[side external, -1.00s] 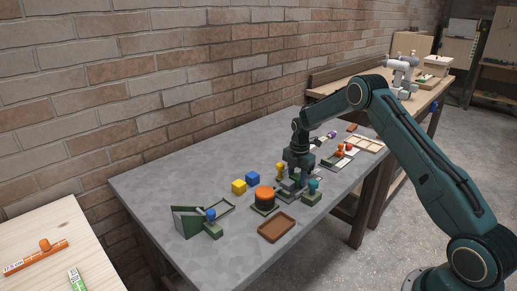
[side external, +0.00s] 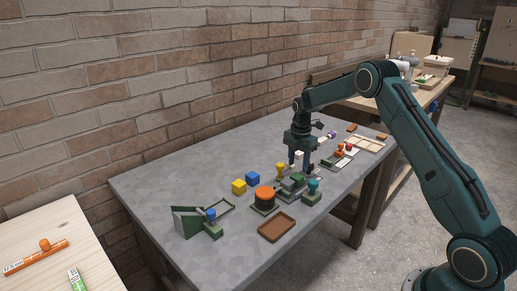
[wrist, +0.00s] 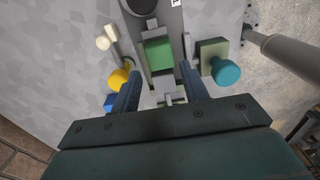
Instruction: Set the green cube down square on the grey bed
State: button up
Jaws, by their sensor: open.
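The green cube (wrist: 158,54) rests on the grey bed (wrist: 163,14) in the wrist view, its edges looking roughly in line with the bed's sides. In the side external view the green cube (side external: 298,177) is small and partly hidden among fixture parts. My gripper (side external: 300,167) is above it, pointing down, with its fingers spread. In the wrist view my gripper (wrist: 159,78) shows two blue-grey fingers apart with nothing held between them. Whether the cube's underside lies fully flat cannot be told.
A yellow knob (wrist: 118,78) and a teal knob (wrist: 226,72) flank the bed. An orange-topped black cylinder (side external: 265,195), a brown tray (side external: 277,227), and yellow (side external: 239,187) and blue (side external: 253,178) cubes stand nearby.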

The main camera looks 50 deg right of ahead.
aim_at(297, 176)
notch_tip(297, 176, up, 6)
jog(key=shift+f, duration=0.15)
dwell(0.6)
jog(key=s+a+r+m+t, duration=0.1)
jog(key=s+a+r+m, duration=0.3)
jog(key=s+a+r, duration=0.45)
jog(key=s+a+r+m+t, duration=0.2)
jog(key=s+a+r+m, duration=0.35)
jog(key=r, duration=0.55)
jog(key=s+a+f+m+t, duration=0.1)
jog(key=s+a+m, duration=0.3)
jog(key=s, duration=0.7)
jog(key=s+a+f+m+t, duration=0.1)
jog(key=s+a+m, duration=0.3)
jog(key=s, duration=0.6)
jog(key=shift+s+a+t, duration=0.3)
jog(key=shift+s, duration=0.1)
